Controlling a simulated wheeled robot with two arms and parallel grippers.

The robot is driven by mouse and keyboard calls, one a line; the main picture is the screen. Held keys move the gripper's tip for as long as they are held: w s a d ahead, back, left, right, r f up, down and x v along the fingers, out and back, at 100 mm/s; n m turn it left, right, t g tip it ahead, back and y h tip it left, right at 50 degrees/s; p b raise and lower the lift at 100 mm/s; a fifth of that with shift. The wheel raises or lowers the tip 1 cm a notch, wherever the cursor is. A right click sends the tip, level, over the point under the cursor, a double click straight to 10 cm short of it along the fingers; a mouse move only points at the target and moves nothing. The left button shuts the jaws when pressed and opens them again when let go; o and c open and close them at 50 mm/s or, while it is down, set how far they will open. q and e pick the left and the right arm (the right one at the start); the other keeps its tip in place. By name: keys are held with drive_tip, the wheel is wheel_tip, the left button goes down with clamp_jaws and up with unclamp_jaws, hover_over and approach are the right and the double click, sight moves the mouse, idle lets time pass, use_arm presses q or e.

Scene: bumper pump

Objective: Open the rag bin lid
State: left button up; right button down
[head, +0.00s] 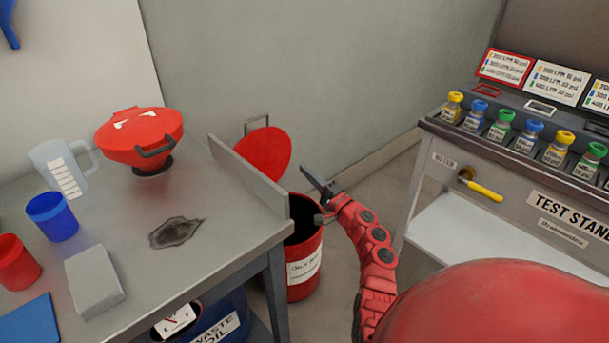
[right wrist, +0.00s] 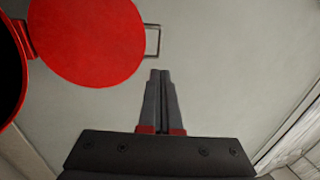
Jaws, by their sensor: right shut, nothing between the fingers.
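The red rag bin (head: 306,262) stands on the floor beside the workbench, with a white label on its front. Its round red lid (head: 264,154) is raised at the back, so the dark inside shows. A metal handle (head: 256,123) sits on the lid's upper edge. In the right wrist view the lid (right wrist: 88,38) fills the upper left, its handle (right wrist: 153,40) at its right and the bin's rim at the left edge. My right gripper (head: 310,172) is shut and empty, above the bin and in front of the lid, apart from the handle. My left gripper is not in view.
The workbench (head: 210,262) at left carries a red lidded container (head: 140,135), a clear jug (head: 62,168), a blue cup (head: 52,216) and a grey block (head: 94,282). A panel (head: 250,177) edges the bench near the bin. A test stand (head: 520,190) with several bottles stands right.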

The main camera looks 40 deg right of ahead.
drive_tip(key=b+x, duration=0.2)
drive_tip(key=x, duration=0.8)
drive_tip(key=shift+f, duration=0.15)
drive_tip(key=w+r+g+p, duration=0.1)
drive_tip(key=w+r+g, duration=0.1)
drive_tip(key=w, duration=0.4)
drive_tip(key=shift+r, duration=0.5)
drive_tip(key=shift+s+a, duration=0.1)
drive_tip(key=shift+a, duration=0.05)
